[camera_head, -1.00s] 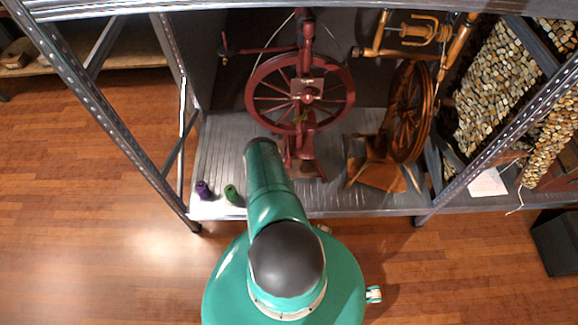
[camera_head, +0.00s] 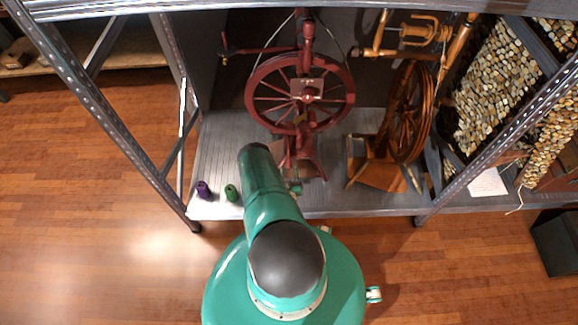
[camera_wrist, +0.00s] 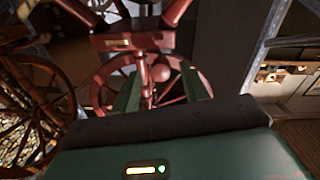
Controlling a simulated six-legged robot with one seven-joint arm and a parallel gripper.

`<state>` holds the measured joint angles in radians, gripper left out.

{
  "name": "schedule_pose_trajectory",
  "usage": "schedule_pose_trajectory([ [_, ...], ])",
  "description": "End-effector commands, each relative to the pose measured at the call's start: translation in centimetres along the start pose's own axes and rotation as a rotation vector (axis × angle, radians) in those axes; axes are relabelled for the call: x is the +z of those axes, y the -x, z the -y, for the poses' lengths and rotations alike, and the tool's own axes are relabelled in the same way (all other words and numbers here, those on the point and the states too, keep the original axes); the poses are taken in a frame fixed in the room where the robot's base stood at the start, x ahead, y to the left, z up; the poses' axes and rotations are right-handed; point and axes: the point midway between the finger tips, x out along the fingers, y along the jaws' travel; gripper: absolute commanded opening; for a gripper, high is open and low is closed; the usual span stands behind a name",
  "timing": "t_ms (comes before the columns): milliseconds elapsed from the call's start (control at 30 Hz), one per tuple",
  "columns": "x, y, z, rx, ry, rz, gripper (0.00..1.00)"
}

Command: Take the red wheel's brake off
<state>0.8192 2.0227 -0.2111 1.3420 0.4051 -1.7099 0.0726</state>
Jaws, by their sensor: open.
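The red spinning wheel (camera_head: 300,92) stands upright on the metal shelf, with its pedal and lower frame partly hidden behind my arm. My gripper (camera_wrist: 161,92) is open in the wrist view, its two green fingers apart. Between and beyond the fingers is a round red knob (camera_wrist: 160,73) on the red frame, with the spokes of the red wheel (camera_wrist: 182,82) behind it. The fingers do not appear closed on anything. I cannot tell which part is the brake. In the head view, a small green part of my gripper shows low in front of the wheel.
A brown wooden spinning wheel (camera_head: 408,115) stands close on the right; it also shows at the left of the wrist view (camera_wrist: 38,95). A purple spool (camera_head: 203,190) and a green spool (camera_head: 231,193) stand at the shelf's front left. Perforated metal posts (camera_head: 120,125) flank the shelf.

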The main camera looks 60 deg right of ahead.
Motion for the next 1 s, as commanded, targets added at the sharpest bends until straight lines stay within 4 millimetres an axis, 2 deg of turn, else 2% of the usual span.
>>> schedule_pose_trajectory([
  [100,0.0,-1.9,0.0,0.001,0.000,-0.002,0.44],
  [200,0.0,-2.9,0.0,0.001,0.000,0.000,0.44],
  [567,0.0,-3.6,0.0,0.000,0.001,0.001,0.44],
  [700,0.0,-3.6,0.0,0.000,0.001,0.001,0.17],
  [800,0.0,-3.6,0.0,0.000,0.001,0.001,0.00],
  [1000,0.0,-3.6,0.0,0.000,0.001,0.001,0.00],
])
